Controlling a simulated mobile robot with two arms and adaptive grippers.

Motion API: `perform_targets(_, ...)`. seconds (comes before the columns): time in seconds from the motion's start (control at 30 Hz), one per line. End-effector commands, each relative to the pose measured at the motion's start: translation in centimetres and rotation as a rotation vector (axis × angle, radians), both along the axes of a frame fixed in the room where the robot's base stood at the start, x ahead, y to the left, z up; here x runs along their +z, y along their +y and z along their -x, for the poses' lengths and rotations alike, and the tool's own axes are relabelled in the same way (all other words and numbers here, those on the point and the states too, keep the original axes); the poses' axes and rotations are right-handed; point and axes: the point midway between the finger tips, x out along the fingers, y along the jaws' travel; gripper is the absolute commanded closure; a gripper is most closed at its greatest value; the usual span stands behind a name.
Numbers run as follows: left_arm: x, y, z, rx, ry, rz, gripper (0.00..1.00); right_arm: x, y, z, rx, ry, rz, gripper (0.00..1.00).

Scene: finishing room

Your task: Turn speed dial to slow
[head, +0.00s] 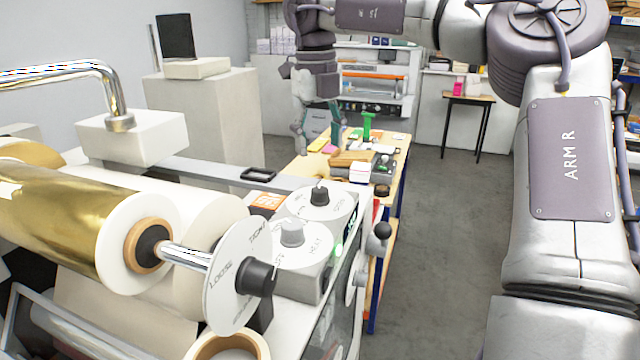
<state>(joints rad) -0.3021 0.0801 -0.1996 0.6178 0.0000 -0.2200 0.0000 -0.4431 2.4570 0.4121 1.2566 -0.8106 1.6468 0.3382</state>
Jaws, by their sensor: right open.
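A laminating-type machine fills the left and middle of the head view. On its near right end sits a round white dial with a black knob (320,196); its lettering is too small to read surely, so I cannot tell its setting. In front of it is a second white dial with a grey knob (291,234), marked HEAT. A larger upright disc marked LOOSE and TIGHT (232,275) has a black knob. My right gripper (319,138) points down, open and empty, above and beyond the dials, apart from them. My left gripper is out of view.
A gold foil roll (60,225) lies at the left. A black ball-ended lever (380,233) stands right of the dials. Behind is a wooden worktable (398,160) with several small items. The grey floor (440,240) right of the machine is clear.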

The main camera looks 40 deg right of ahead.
Motion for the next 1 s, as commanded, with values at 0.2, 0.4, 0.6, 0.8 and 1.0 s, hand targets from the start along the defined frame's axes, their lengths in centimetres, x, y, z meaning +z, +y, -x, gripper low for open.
perform_targets(0.2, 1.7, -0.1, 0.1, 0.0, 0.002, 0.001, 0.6, -4.6, -0.1, 0.2, 0.002, 0.003, -0.004, 0.39)
perform_targets(0.4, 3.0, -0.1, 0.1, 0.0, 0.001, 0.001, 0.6, -8.0, -0.3, 0.1, -0.001, 0.002, -0.003, 0.39)
perform_targets(0.6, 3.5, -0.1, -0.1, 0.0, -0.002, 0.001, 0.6, -9.8, -0.4, 0.1, -0.001, -0.001, -0.002, 0.39)
perform_targets(0.8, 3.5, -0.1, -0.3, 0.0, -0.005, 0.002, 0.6, -10.1, -0.4, 0.1, -0.001, -0.002, -0.001, 0.39)
perform_targets(1.0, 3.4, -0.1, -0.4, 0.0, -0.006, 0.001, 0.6, -10.1, -0.4, 0.1, -0.001, -0.002, -0.001, 0.54)
